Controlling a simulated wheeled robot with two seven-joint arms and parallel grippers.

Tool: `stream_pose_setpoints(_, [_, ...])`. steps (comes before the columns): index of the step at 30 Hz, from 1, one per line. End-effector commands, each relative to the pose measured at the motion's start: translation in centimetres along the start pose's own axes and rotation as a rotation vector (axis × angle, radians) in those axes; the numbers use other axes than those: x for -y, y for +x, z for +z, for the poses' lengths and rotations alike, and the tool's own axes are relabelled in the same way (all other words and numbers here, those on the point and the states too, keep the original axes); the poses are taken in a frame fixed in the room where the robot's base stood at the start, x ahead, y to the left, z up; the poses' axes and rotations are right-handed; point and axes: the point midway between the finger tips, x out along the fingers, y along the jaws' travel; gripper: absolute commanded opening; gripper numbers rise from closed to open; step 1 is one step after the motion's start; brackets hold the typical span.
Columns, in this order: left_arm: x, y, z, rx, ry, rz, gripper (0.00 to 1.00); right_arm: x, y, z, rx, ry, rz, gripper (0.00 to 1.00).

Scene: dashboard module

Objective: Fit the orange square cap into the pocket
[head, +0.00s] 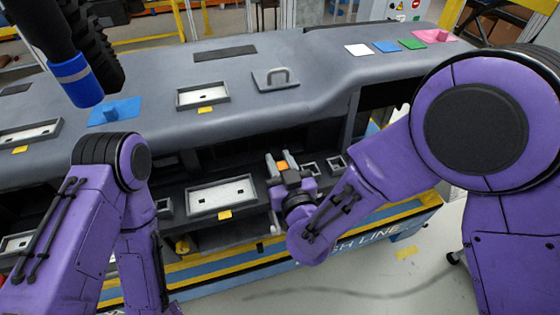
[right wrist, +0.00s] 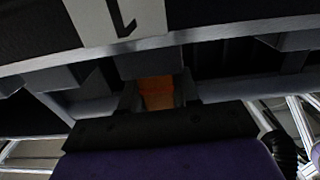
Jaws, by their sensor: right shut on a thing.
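The orange square cap (head: 283,166) is between the fingers of my right gripper (head: 282,164), over the front lower shelf of the dashboard. In the right wrist view the orange cap (right wrist: 157,92) sits between the dark fingertips (right wrist: 158,97), partly in shadow. The right gripper is shut on it. Two small square pockets, a nearer one (head: 310,169) and a farther one (head: 336,162), lie just right of the gripper. Whether another pocket lies under the cap is hidden. My left arm shows at the left, but its gripper is out of view.
A large framed tray (head: 221,194) with a yellow tag lies left of the right gripper. Above is the dashboard top (head: 140,72), with a grey handled plate (head: 276,80) and a blue block (head: 115,110). The dashboard's overhang stands close behind the gripper.

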Motion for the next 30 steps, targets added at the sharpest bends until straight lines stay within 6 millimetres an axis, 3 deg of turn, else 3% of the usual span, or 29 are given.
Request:
stream_pose_setpoints(14, [-0.1, 1.1, 0.5, 0.0, 0.0, 0.0, 0.43, 0.0, 0.1, 1.3, 0.0, 0.0, 0.0, 0.03])
stream_pose_setpoints(15, [-0.1, 1.0, 0.4, 0.0, 0.0, 0.0, 0.43, 0.0, 0.1, 1.2, 0.0, 0.001, 0.0, 0.41])
stream_pose_setpoints(17, [-0.1, 1.0, 0.4, 0.0, 0.0, 0.0, 0.43, 0.0, 0.1, 1.2, 0.0, 0.0, 0.0, 0.6])
stream_pose_setpoints(26, [-0.1, 1.1, 0.4, 0.0, 0.0, 0.0, 0.43, 0.0, -0.1, 1.2, 0.0, 0.0, 0.0, 0.61])
stream_pose_setpoints(30, [-0.2, 1.9, 0.8, 0.0, 0.0, 0.0, 0.43, 0.1, -2.1, 1.5, 0.0, -0.001, -0.001, 0.61])
